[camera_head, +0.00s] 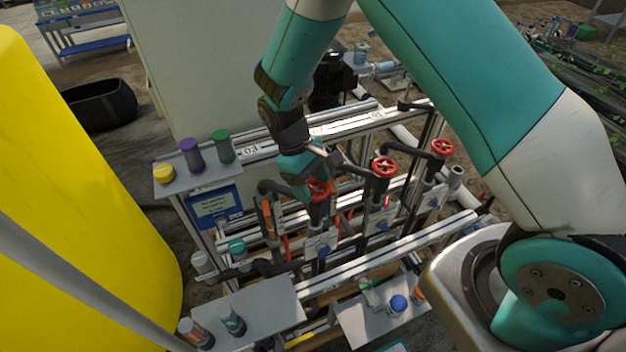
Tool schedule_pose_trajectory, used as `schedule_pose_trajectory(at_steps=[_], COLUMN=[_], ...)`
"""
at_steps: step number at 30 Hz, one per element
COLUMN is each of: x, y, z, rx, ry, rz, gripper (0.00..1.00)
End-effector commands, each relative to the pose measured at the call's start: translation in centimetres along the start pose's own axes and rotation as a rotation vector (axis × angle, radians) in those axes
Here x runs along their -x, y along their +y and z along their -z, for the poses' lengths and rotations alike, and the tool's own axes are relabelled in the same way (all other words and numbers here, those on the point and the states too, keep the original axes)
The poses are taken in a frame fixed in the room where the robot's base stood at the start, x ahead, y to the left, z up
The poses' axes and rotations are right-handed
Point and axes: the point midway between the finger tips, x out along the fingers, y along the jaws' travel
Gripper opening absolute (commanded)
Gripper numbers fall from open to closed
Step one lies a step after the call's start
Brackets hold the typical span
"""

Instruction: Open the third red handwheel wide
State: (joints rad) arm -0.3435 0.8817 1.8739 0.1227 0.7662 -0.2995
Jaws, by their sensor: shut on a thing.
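Three red handwheels stand in a row on dark valve stems. The nearest, leftmost handwheel (318,192) is partly hidden by my gripper. The middle handwheel (383,167) and the far right handwheel (443,148) are clear of my arm. My gripper (322,180) reaches down from the upper left and is shut on the leftmost handwheel. The fingertips are small and partly hidden, so the exact grip on the rim is hard to see.
Aluminium rails (395,251) and pipes surround the valves. A grey shelf (165,188) at left holds yellow, purple and green-capped containers. A large yellow tank (70,200) fills the left side. A lower shelf (265,309) holds bottles. A blue sign (215,205) hangs left of the valves.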

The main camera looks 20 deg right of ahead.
Motion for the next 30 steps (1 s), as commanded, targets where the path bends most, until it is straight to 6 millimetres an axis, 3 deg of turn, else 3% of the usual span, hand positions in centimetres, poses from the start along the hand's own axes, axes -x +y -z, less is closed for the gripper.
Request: schedule_pose_trajectory(at_steps=[30], x=[-0.02], y=[-0.69], z=[-0.31], rx=[0.835], ry=[0.001], rz=[-0.347], gripper=[0.41])
